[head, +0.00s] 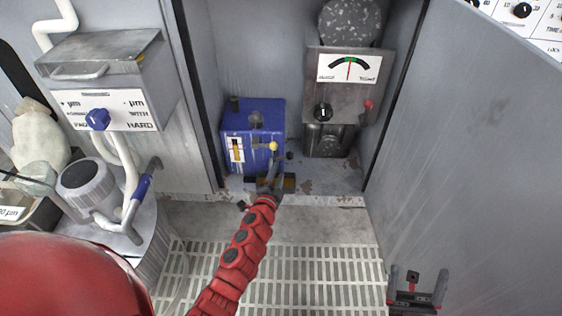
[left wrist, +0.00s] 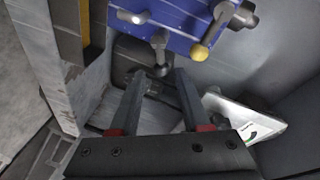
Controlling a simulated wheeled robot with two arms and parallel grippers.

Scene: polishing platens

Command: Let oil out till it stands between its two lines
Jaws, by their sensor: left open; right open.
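The blue pump box (head: 262,121) stands on the cabinet floor. Its front has a white sight gauge (head: 236,151) with an orange-yellow strip; the exact oil level is too small to read. A lever with a yellow ball (head: 273,146) sticks out of the front; the ball also shows in the left wrist view (left wrist: 200,52). A small grey tap (left wrist: 160,42) projects from the blue face beside it. My left gripper (head: 270,176) is open just below and in front of the lever, its fingers (left wrist: 157,78) apart near the tap. My right gripper (head: 415,290) is open and empty at lower right.
A dark tray with amber in it (head: 289,184) sits below the pump, partly hidden by my gripper. A grey unit with a dial (head: 348,68) stands right of the pump. The open cabinet door (head: 470,150) bounds the right. White floor grating (head: 330,270) lies in front.

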